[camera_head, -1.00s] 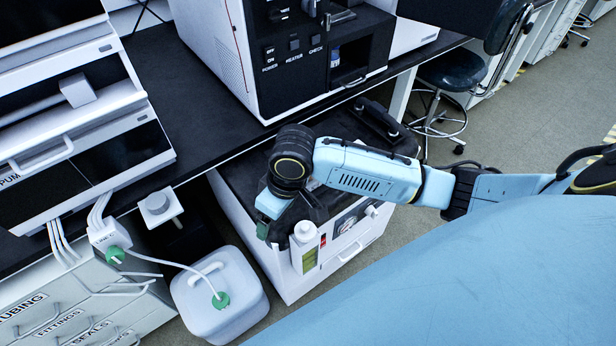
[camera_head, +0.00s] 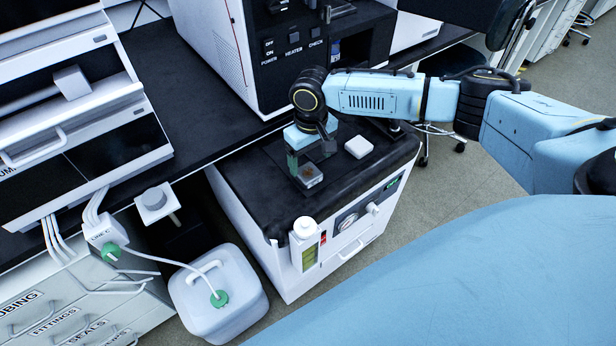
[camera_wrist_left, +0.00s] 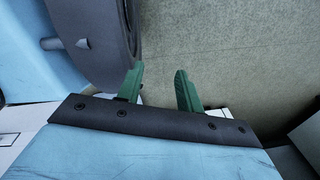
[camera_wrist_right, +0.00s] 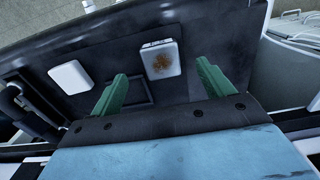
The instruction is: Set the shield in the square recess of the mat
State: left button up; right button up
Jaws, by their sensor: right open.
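A small pale box with a brown-stained top (camera_wrist_right: 160,58) sits on the black cart top; it also shows in the head view (camera_head: 310,176). A plain white block (camera_wrist_right: 70,77) lies to its left in the right wrist view and also shows in the head view (camera_head: 358,147). I cannot tell which is the shield. A dark square outline (camera_wrist_right: 140,91), apparently the mat's recess, lies between them, partly hidden by a finger. My right gripper (camera_head: 309,160) is open and empty above the stained box. My left gripper (camera_wrist_left: 158,68) is open and empty over the floor.
A white bottle (camera_head: 304,241) is at the cart's front edge. The instrument (camera_head: 290,50) stands on the bench behind. A white canister (camera_head: 215,300) with a tube is left of the cart. The cart's front-middle top (camera_head: 320,205) is clear.

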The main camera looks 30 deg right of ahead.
aim_at(309, 173)
jog(key=shift+f, duration=0.6)
jog(key=shift+w+f+b, duration=0.25)
jog(key=shift+f+b, duration=0.45)
jog(key=shift+f, duration=0.55)
jog(key=shift+w+f, duration=0.1)
jog(key=shift+f, duration=0.8)
jog(key=shift+f+b, duration=0.3)
pick_arm(q)
jog(key=w, duration=0.2)
jog(key=w+f, duration=0.1)
jog(key=shift+a, duration=0.35)
pick_arm(e)
jog(key=c, duration=1.3)
jog(key=shift+r, duration=0.1)
